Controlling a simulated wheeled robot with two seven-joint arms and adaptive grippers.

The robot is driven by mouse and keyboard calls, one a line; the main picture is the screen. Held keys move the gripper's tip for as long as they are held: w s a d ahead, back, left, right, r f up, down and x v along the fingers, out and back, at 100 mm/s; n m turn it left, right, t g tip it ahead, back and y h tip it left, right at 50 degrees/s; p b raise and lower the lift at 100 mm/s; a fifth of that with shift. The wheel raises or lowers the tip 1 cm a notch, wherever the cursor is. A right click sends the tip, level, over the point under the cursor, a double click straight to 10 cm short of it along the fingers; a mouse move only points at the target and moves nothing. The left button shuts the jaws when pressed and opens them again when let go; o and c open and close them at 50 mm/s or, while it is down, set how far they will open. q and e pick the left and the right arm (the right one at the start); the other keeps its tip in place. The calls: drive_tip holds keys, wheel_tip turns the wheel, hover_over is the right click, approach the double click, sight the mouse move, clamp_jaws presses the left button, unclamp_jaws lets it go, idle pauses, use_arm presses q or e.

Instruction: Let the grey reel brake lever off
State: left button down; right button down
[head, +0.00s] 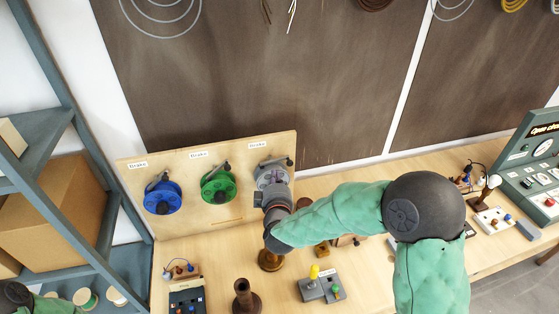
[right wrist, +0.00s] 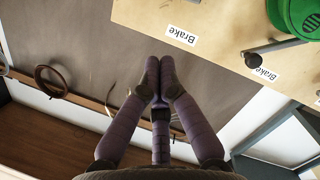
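The grey reel (head: 266,174) is on the right of an upright wooden board (head: 240,211), partly hidden behind my right gripper. Its brake lever (head: 283,161), dark with a black knob, sits at the reel's top, tilted to the right. My right gripper (head: 274,180) is in front of the grey reel, just below the lever; I cannot tell whether it touches. In the right wrist view its purple fingers (right wrist: 158,82) are together at the tips, with nothing visible between them. The grey reel and its lever cannot be made out there. My left gripper is out of view.
A blue reel (head: 162,197) and a green reel (head: 218,187) with their own levers sit to the left on the board. A yellow-knobbed control box (head: 319,287) and a dark brown spindle (head: 246,299) stand on the bench in front. A shelf with a cardboard box (head: 60,212) is at left.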

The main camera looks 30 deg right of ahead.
sight(284, 159)
drive_tip(key=w+d+f+p, duration=0.2)
drive_tip(key=w+d+f, duration=0.1)
drive_tip(key=w+d, duration=0.3)
drive_tip(key=shift+w+d+f, duration=0.4)
drive_tip(key=shift+w, duration=0.4)
drive_tip(key=d+f+m+b, duration=0.1)
drive_tip(key=b, duration=0.2)
drive_tip(key=shift+s, duration=0.1)
drive_tip(key=shift+a+y, duration=0.1)
drive_tip(key=shift+y, duration=0.2)
